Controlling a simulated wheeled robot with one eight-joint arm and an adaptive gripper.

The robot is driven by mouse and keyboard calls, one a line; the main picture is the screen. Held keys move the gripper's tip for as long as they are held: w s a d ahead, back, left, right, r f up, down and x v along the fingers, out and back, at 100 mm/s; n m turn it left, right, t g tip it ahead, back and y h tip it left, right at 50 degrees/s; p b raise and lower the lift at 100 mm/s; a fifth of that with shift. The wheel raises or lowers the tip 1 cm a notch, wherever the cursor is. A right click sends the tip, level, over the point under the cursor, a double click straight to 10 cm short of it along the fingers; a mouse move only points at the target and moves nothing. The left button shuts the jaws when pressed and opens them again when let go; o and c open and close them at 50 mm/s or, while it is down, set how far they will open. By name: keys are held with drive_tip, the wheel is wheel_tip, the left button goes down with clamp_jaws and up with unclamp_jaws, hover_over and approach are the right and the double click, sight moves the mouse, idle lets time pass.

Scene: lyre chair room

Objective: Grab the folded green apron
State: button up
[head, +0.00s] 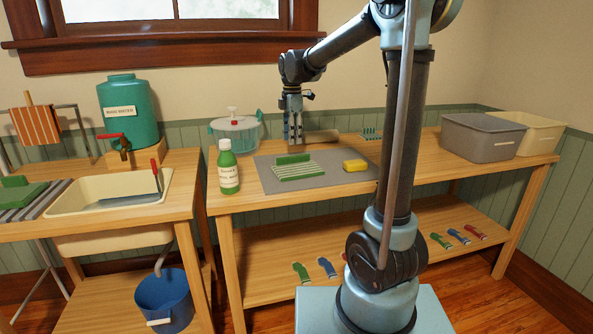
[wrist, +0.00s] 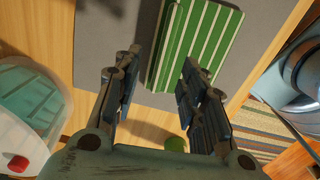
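The folded green apron (head: 300,172), with pale stripes, lies flat on the grey mat (head: 268,180) on the middle bench. A darker green band runs along its back edge. In the wrist view the apron (wrist: 200,45) shows at the top, ahead of my gripper and between and past its fingertips. My gripper (head: 293,140) points down just behind and above the apron in the head view. Its two fingers (wrist: 158,75) stand apart with nothing between them. I cannot tell the exact height gap to the apron.
A green bottle (head: 229,175) and a lidded tub with a red knob (head: 236,130) stand left of the mat. A yellow sponge (head: 355,165) lies to the right. Grey (head: 482,137) and cream bins (head: 535,134) stand at the bench's right end.

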sight(293, 156)
drive_tip(key=shift+s+d+f, duration=0.1)
drive_tip(key=shift+s+f, duration=0.05)
drive_tip(key=shift+f, duration=1.95)
drive_tip(key=shift+s+d+f, duration=0.1)
drive_tip(key=shift+f, duration=1.95)
clamp_jaws()
